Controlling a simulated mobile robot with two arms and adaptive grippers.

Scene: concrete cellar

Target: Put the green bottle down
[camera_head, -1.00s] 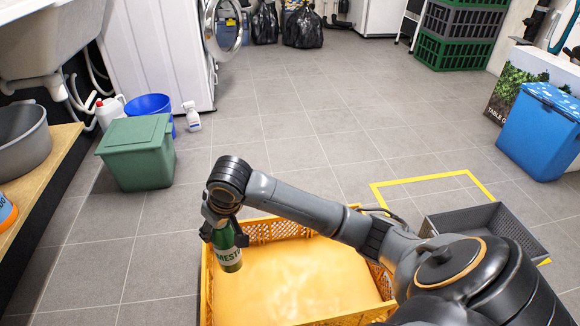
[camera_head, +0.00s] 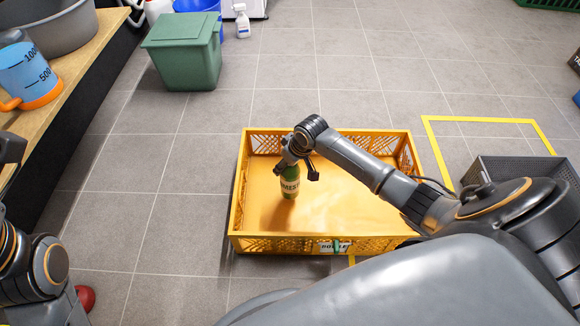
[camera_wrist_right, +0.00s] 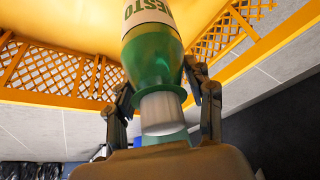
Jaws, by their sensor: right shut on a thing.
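The green bottle (camera_head: 290,182) with a white label is upright inside the orange crate (camera_head: 335,246), in its left half. My right gripper (camera_head: 298,160) is above it and shut on its neck. In the right wrist view the bottle (camera_wrist_right: 155,55) shows its green shoulder and pale cap between the two fingers (camera_wrist_right: 165,105), with orange surface behind it. The bottle's base is close to the crate floor, but I cannot tell whether it touches. My left arm shows at the lower left edge; its fingers are not seen.
The rest of the crate floor (camera_head: 345,205) is bare. A grey crate (camera_head: 510,170) stands to the right by yellow floor tape (camera_head: 490,121). A green lidded bin (camera_head: 185,55) stands behind left, and a wooden bench (camera_head: 50,105) holds a measuring jug (camera_head: 28,75).

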